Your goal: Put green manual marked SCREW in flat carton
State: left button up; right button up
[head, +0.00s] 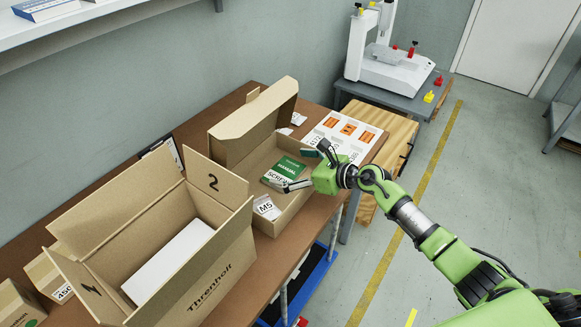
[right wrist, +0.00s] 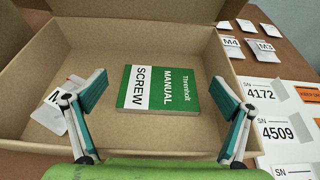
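The green manual marked SCREW (head: 286,170) lies flat inside the flat carton (head: 290,214), whose lid stands open at the back. In the right wrist view the manual (right wrist: 160,88) rests on the carton's floor, with its green and white cover up. My right gripper (head: 297,170) is open over the carton. In the right wrist view its two fingers are spread to either side of the manual, with gaps between them and it. A small white packet marked M5 (head: 266,207) also lies in the carton. My left gripper is not in view.
A large open carton marked 2 (head: 225,262) with a white box (head: 170,262) inside stands left of the flat carton. A white label sheet (head: 330,131) and small packets lie behind and right of it. The brown table's edge is close to the right.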

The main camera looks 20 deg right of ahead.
jog(key=shift+s+f, duration=0.15)
jog(key=shift+f, duration=0.25)
jog(key=shift+r+p, duration=0.5)
jog(key=p+v, duration=0.1)
jog(key=v, duration=0.2)
jog(key=p+v, duration=0.1)
jog(key=v, duration=0.3)
jog(key=p+v, duration=0.1)
jog(key=v, duration=0.3)
jog(key=shift+r, duration=0.3)
jog(key=shift+s+d+r, duration=0.2)
jog(key=shift+d+r, duration=0.05)
jog(key=shift+d, duration=0.1)
